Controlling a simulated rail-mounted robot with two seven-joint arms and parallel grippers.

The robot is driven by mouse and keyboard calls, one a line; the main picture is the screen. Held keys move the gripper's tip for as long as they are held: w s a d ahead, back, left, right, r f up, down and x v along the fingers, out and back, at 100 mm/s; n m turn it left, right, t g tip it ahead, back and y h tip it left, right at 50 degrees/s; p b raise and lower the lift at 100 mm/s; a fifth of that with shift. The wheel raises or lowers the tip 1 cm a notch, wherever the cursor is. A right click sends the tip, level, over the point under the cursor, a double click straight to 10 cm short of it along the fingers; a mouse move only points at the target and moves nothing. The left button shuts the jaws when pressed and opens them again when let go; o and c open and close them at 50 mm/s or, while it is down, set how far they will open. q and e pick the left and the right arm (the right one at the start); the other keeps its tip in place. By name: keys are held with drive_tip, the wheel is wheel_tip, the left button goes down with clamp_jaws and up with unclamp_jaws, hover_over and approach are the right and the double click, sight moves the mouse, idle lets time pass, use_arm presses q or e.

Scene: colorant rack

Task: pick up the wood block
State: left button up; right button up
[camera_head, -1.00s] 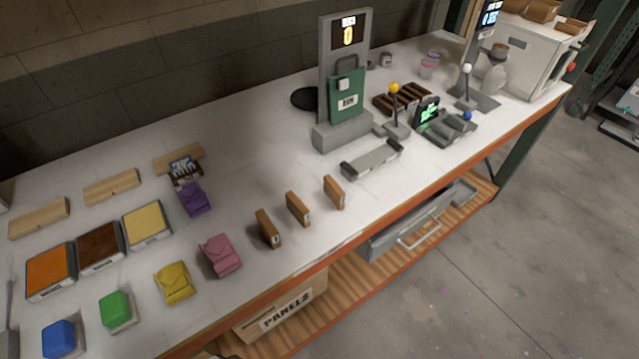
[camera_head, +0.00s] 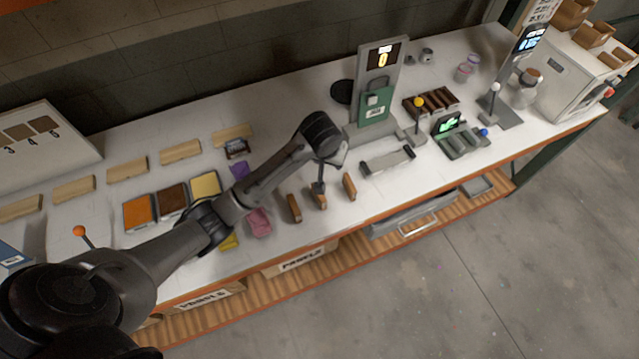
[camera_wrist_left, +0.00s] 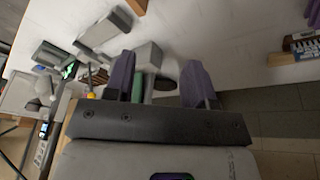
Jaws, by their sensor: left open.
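Three small brown wood blocks stand upright in a row near the front of the table: the left one (camera_head: 293,208), the middle one (camera_head: 320,202) and the right one (camera_head: 349,186). My left gripper (camera_head: 319,187) points down over the middle block and partly covers it. I cannot tell whether it touches the block. In the wrist view the purple fingers of my left gripper (camera_wrist_left: 158,82) are apart, with no block between them. A brown block (camera_wrist_left: 137,5) shows at that view's top edge. My right gripper is not in view.
The orange table edge (camera_head: 345,233) is close in front. Pale wood strips (camera_head: 180,152) lie at the back left.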

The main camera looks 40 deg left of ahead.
sight(319, 197)
use_arm(q)
drive_tip(key=s+f+n+g, duration=0.1)
drive_tip(key=f+n, duration=0.2)
drive_tip(key=f, duration=0.1)
drive_tip(key=s+f+n+g, duration=0.1)
drive_tip(key=f+n, duration=0.2)
drive_tip(key=f, duration=0.2)
drive_tip(key=a+f+n+g, duration=0.1)
drive_tip(key=f+n, duration=0.2)
drive_tip(key=f, duration=0.1)
drive_tip(key=shift+s+f+h+b, duration=0.15)
drive_tip(key=shift+s+h+b, duration=0.15)
drive_tip(key=shift+s+h, duration=0.1)
drive_tip(key=shift+a+f, duration=0.15)
drive_tip(key=shift+f, duration=2.45)
drive_tip(key=shift+c, duration=0.4)
clamp_jaws()
